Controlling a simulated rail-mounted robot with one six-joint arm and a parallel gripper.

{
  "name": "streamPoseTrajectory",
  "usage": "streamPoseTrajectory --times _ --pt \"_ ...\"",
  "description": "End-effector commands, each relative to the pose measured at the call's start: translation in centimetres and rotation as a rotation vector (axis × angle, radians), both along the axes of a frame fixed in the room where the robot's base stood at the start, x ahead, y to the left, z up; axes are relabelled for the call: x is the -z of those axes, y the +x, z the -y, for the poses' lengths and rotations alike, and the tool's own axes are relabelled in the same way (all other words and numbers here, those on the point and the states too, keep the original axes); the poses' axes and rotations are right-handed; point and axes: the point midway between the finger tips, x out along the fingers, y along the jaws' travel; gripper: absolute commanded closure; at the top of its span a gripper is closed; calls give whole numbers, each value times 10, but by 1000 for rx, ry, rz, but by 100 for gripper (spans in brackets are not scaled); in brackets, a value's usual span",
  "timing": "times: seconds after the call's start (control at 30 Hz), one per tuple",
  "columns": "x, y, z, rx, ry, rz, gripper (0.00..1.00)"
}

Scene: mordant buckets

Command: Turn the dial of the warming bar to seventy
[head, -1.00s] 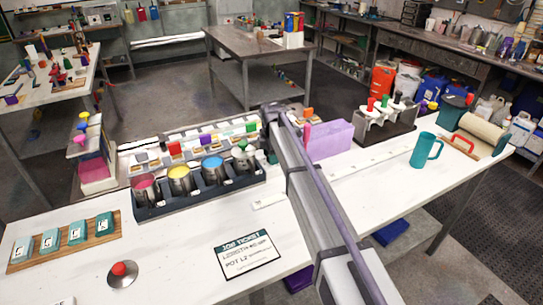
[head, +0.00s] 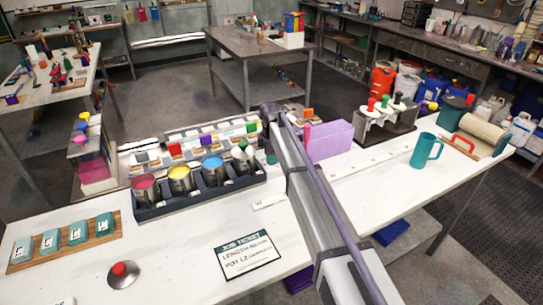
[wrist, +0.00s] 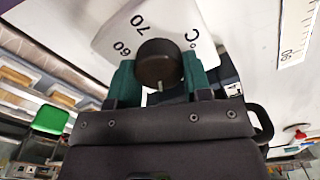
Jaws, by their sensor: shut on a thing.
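The warming bar (head: 195,206) is a dark blue-grey holder on the white bench, with several metal pots in it. Its dial (wrist: 158,64) is a dark round knob in the wrist view, in front of a white plate (wrist: 105,40) printed with 60, 70 and °C. My gripper (wrist: 158,80) has its teal fingers closed on either side of the knob. A short pale mark shows at the knob's lower edge; I cannot tell which number the dial is set to. In the head view my arm hides the dial and most of the gripper.
A job ticket (head: 246,254) lies in front of the bar. A purple block (head: 330,140), a rack of bottles (head: 388,122) and a teal mug (head: 426,150) stand to the right. A red-knobbed metal dome (head: 123,274) sits front left.

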Motion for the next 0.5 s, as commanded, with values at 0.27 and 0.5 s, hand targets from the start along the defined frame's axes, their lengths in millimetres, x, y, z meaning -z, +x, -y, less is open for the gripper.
streamPoseTrajectory --times 0.27,0.5 --pt "0 0 0 -1 0 -1 36" --pt "0 0 0 -1 0 0 29"
